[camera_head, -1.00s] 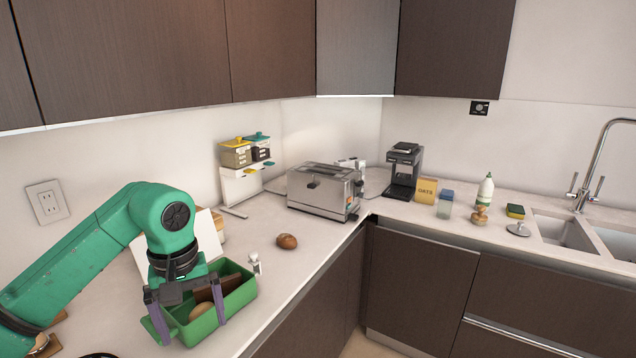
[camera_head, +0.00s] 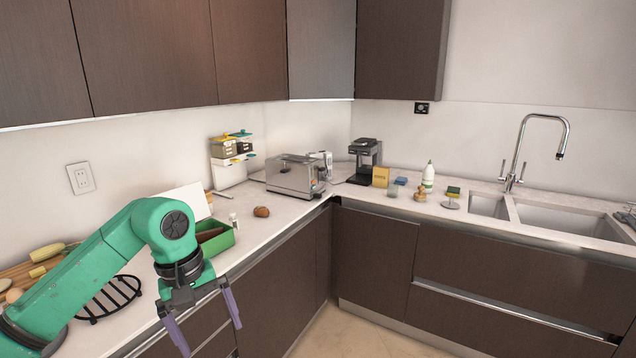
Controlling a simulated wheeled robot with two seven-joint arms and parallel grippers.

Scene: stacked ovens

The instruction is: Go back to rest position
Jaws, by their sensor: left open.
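My left gripper (camera_head: 206,325) is open, with its two purple fingers apart and pointing down. Nothing is between them. It hangs in front of the counter's front edge, over the dark cabinet fronts. The green arm comes in from the left and passes over the counter. My right gripper is not in view.
A green bin (camera_head: 218,246) stands behind the gripper, partly hidden by the arm. A brown bread roll (camera_head: 261,212), a toaster (camera_head: 293,178) and a black trivet (camera_head: 108,298) are on the counter (camera_head: 285,218). Floor space (camera_head: 375,328) is clear to the right.

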